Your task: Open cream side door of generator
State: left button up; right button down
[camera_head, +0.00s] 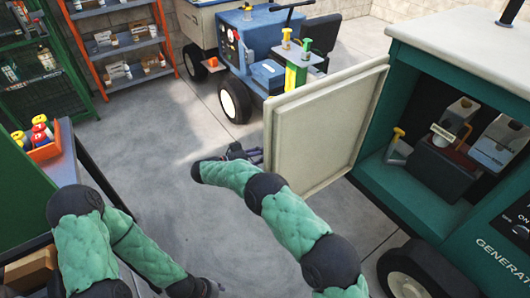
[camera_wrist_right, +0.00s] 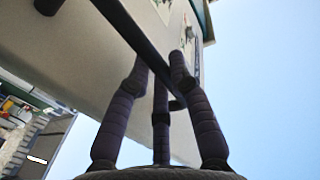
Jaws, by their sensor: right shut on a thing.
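The green generator (camera_head: 410,195) stands at the right in the head view. Its cream side door (camera_head: 325,125) stands swung wide open, showing its panelled inner face. My right gripper (camera_head: 240,152) is at the door's far left edge, partly hidden behind the door. In the right wrist view, my right gripper (camera_wrist_right: 165,75) is shut on a dark bar handle (camera_wrist_right: 128,38) on the door's cream outer face (camera_wrist_right: 75,65).
A blue tow vehicle (camera_head: 262,65) stands behind the door. An orange shelf (camera_head: 120,45) is at the back left. A red bin (camera_head: 43,145) sits on the left bench. The middle floor is clear.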

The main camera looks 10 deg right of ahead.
jog(key=shift+d, duration=0.1)
jog(key=c, duration=1.1)
grip_release()
jog(key=shift+d, duration=0.1)
jog(key=v, duration=0.7)
jog(key=shift+a, duration=0.35)
